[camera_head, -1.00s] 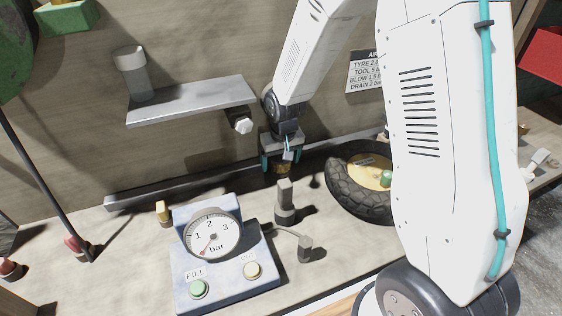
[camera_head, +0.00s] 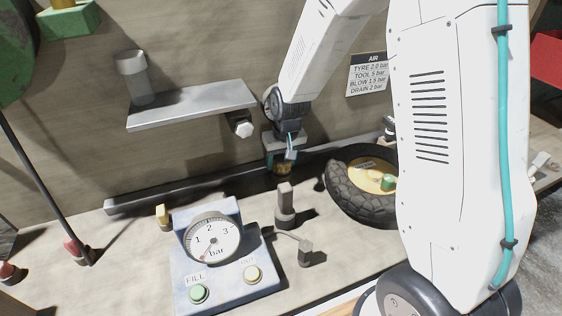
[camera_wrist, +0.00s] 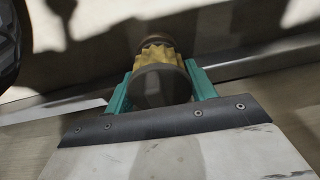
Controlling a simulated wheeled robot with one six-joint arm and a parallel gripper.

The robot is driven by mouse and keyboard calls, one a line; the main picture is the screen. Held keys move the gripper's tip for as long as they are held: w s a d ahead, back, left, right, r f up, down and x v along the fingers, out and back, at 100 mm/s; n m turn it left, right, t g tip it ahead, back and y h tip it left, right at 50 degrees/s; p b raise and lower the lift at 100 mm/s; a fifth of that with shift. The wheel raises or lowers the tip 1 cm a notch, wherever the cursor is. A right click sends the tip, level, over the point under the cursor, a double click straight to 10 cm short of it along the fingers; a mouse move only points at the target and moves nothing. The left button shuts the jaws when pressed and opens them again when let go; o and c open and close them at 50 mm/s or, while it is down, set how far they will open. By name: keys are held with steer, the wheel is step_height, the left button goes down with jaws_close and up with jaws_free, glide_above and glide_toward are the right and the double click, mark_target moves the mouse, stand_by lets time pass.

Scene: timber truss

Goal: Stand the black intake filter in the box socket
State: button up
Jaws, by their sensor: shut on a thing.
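My gripper (camera_head: 282,160) is at the back of the bench, by the wall, in the head view. Its teal fingers are shut on the intake filter (camera_wrist: 160,88), with one finger on each side in the wrist view. The filter has a dark round end disc, a yellow pleated band and a brownish far end. In the head view only a small yellow part of the filter (camera_head: 282,168) shows below the gripper. I cannot tell whether it touches the bench. I cannot make out the box socket for certain.
A blue-grey gauge box (camera_head: 222,285) with buttons stands in front. A dark fitting (camera_head: 286,205) stands upright near the gripper, and a small block (camera_head: 305,252) lies before it. A tyre (camera_head: 350,195) lies to the right. A metal shelf (camera_head: 195,105) juts out at upper left.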

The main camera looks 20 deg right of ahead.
steer(key=shift+s+d+t+y, duration=0.15)
steer(key=shift+d+t+y, duration=0.15)
steer(key=shift+y, duration=0.3)
steer(key=shift+s+d+f+t+y, duration=0.15)
steer(key=shift+d+t+y, duration=0.2)
steer(key=shift+y, duration=0.25)
steer(key=w+r+v, duration=0.1)
steer(key=w+v, duration=0.1)
steer(key=v, duration=1)
steer(key=s+d, duration=0.2)
steer(key=d, duration=0.2)
steer(key=s+d+f, duration=0.1)
steer(key=s+d, duration=0.2)
steer(key=d, duration=0.2)
steer(key=s+d, duration=0.3)
steer(key=d, duration=0.1)
steer(key=shift+d+f, duration=0.25)
steer(key=shift+d, duration=0.05)
steer(key=shift+s+d+r+g+h, duration=0.25)
steer(key=shift+s+d+r+h, duration=0.15)
steer(key=shift+d, duration=0.35)
steer(key=shift+s+d+r+g+h, duration=0.35)
steer(key=shift+d+h, duration=0.2)
steer(key=shift+d, duration=0.25)
steer(key=shift+s+d+r+g+h, duration=0.2)
steer(key=shift+s+d+h, duration=0.25)
steer(key=shift+d, duration=0.3)
